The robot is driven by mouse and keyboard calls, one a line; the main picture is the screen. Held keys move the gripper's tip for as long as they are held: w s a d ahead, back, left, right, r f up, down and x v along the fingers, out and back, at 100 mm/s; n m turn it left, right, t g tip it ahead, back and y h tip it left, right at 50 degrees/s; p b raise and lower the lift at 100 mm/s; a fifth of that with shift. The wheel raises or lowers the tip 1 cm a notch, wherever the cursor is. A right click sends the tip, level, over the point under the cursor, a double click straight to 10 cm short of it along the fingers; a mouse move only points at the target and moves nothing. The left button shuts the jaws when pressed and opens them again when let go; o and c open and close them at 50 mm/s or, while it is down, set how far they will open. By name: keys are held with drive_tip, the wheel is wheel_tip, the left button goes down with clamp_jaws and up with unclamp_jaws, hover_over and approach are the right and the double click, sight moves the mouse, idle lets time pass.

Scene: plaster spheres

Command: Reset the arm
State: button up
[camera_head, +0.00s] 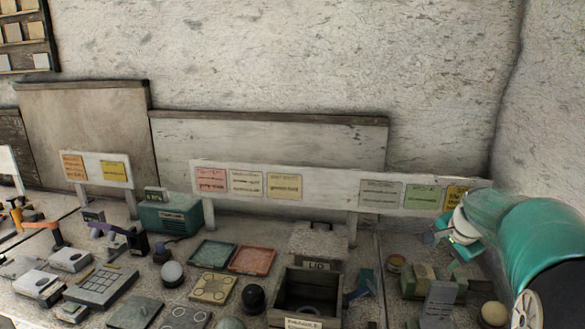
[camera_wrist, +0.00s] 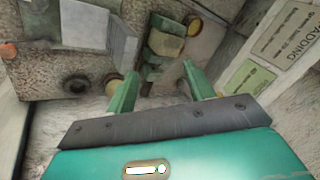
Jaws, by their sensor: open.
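My teal arm reaches in from the right edge in the head view. My gripper (camera_wrist: 161,70) is open, with its two green fingers spread apart and nothing between them in the wrist view. In the head view my gripper (camera_head: 442,240) shows small and partly hidden by the arm's wrist, in front of the right end of the white label board (camera_head: 335,188). A green and tan block-like object (camera_head: 428,283) sits on the bench below it. It also shows beyond the fingertips in the wrist view (camera_wrist: 163,45).
The bench is crowded. A dark open box (camera_head: 308,291) stands at the middle front, with a grey lid-like piece (camera_head: 318,242) behind it. Red (camera_head: 252,260) and green (camera_head: 213,254) trays lie left of it. A grey block (camera_head: 440,303) and pale sphere (camera_head: 494,314) are at right.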

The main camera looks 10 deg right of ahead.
drive_tip(key=s+a+r+n, duration=0.2)
drive_tip(key=s+a+n, duration=0.25)
drive_tip(key=a, duration=0.45)
drive_tip(key=s+a+r+n, duration=0.25)
drive_tip(key=s+a, duration=0.35)
drive_tip(key=a, duration=0.4)
drive_tip(key=s+a+f+n, duration=0.2)
drive_tip(key=s+a+n, duration=0.2)
drive_tip(key=s, duration=0.3)
drive_tip(key=s+a+f+n+y, duration=0.1)
drive_tip(key=s+a+f+n, duration=0.1)
drive_tip(key=s+a, duration=0.3)
drive_tip(key=s+n, duration=0.1)
drive_tip(key=s, duration=0.2)
drive_tip(key=shift+s+a+f+n, duration=0.2)
drive_tip(key=shift+s+a+n, duration=0.1)
drive_tip(key=shift+n, duration=0.1)
